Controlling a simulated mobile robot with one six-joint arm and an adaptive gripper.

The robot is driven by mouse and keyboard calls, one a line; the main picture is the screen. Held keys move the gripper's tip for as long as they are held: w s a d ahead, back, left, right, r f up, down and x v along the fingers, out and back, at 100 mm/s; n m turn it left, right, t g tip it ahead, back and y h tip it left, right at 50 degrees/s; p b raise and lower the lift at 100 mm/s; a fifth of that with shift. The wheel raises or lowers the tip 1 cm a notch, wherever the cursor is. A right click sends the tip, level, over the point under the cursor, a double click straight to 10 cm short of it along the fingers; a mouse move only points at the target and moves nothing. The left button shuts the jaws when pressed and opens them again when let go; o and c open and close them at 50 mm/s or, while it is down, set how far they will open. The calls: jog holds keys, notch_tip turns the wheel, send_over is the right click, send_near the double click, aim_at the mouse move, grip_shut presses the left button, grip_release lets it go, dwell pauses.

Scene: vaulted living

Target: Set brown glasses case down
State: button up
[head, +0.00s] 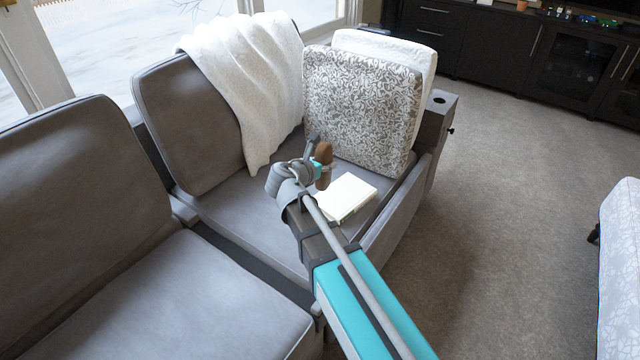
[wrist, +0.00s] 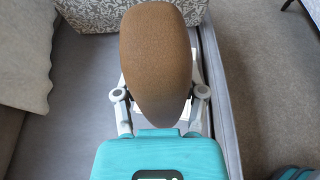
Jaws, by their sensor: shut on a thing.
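The brown glasses case (head: 323,165) is held in my gripper (head: 328,168) above the seat of the grey sofa. In the wrist view the case (wrist: 157,58) fills the upper middle, and my gripper (wrist: 160,100) is shut on it, with one finger linkage showing on each side. The case hides the fingertips there. In the head view the case stands roughly upright, above and a little left of a pale book (head: 346,197) on the seat. The case hides most of the book in the wrist view.
The grey sofa seat (head: 222,207) has free room left of the book. A patterned cushion (head: 360,105) and a white cushion (head: 425,60) lean at its right end. A white blanket (head: 240,75) hangs over the backrest. The sofa's armrest (head: 395,235) edges the seat.

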jog(key=shift+w+f+b, duration=0.15)
jog(key=shift+f+b, duration=0.25)
jog(key=shift+f, duration=0.35)
jog(key=w+a+f+b, duration=0.2)
jog(key=w+f+b, duration=0.7)
jog(key=w, duration=0.4)
jog(key=shift+a, duration=0.35)
jog(key=shift+w+f+b, duration=0.2)
jog(key=shift+f+b, duration=0.8)
jog(key=shift+w+f+b, duration=0.15)
jog(key=shift+f+b, duration=0.85)
